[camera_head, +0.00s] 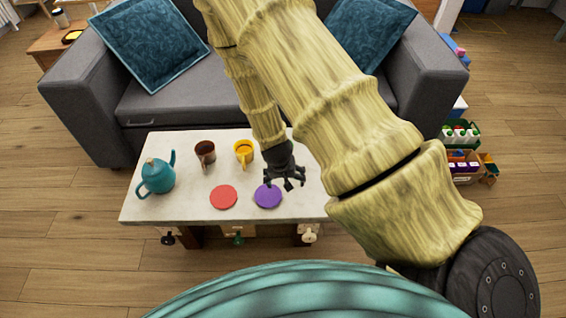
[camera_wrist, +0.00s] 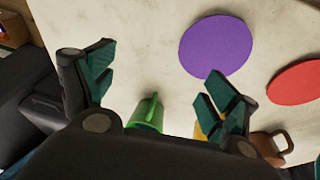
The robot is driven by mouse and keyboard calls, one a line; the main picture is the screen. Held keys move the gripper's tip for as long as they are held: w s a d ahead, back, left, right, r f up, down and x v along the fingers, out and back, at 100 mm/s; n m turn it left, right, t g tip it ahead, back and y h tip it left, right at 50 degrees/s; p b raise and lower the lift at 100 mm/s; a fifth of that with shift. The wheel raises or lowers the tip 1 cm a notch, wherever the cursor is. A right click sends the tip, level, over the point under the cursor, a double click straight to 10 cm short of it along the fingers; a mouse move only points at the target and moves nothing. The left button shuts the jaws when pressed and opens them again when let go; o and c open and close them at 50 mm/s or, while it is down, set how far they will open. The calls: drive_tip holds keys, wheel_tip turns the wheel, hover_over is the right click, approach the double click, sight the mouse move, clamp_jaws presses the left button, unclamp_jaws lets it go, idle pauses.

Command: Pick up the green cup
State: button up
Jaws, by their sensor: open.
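The green cup (camera_wrist: 146,113) shows in the wrist view on the pale tabletop (camera_wrist: 140,40), between my open fingers in the picture, its lower part hidden by my gripper's body. Its handle points up in the picture. My gripper (camera_wrist: 160,82) is open and empty. In the head view my gripper (camera_head: 285,181) hangs over the right part of the table (camera_head: 180,212), beside the purple disc (camera_head: 268,196). The green cup is not visible there; my arm covers that part of the table.
A yellow cup (camera_head: 243,153) and a brown cup (camera_head: 205,153) stand left of my gripper. A teal teapot (camera_head: 158,177) stands at the table's left end. A red disc (camera_head: 223,197) lies near the front. A grey sofa (camera_head: 165,105) stands behind the table.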

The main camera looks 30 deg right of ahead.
drive_tip(key=w+d+r+m+b, duration=0.1)
drive_tip(key=w+b, duration=0.1)
drive_tip(key=w, duration=0.2)
drive_tip(key=w+d+r+m+b, duration=0.1)
drive_tip(key=w+d+b, duration=0.1)
drive_tip(key=w, duration=0.2)
drive_tip(key=w+d+r+m+t+b, duration=0.1)
drive_tip(key=w+d+m+b, duration=0.1)
drive_tip(key=w, duration=0.3)
drive_tip(key=shift+d+r+h+b, duration=0.2)
drive_tip(key=shift+r+h+b, duration=0.1)
drive_tip(key=shift+h+b, duration=0.1)
drive_tip(key=b+x, duration=0.1)
drive_tip(key=x, duration=0.4)
drive_tip(key=shift+d+f, duration=0.1)
drive_tip(key=shift+f, duration=0.05)
drive_tip(key=shift+d+b+x, duration=0.15)
drive_tip(key=shift+b+x, duration=0.2)
drive_tip(key=shift+x, duration=0.95)
drive_tip(key=shift+d+b+x, duration=0.2)
drive_tip(key=shift+b+x, duration=0.1)
drive_tip(key=shift+x, duration=1)
drive_tip(key=shift+s, duration=0.15)
drive_tip(key=c, duration=1.1)
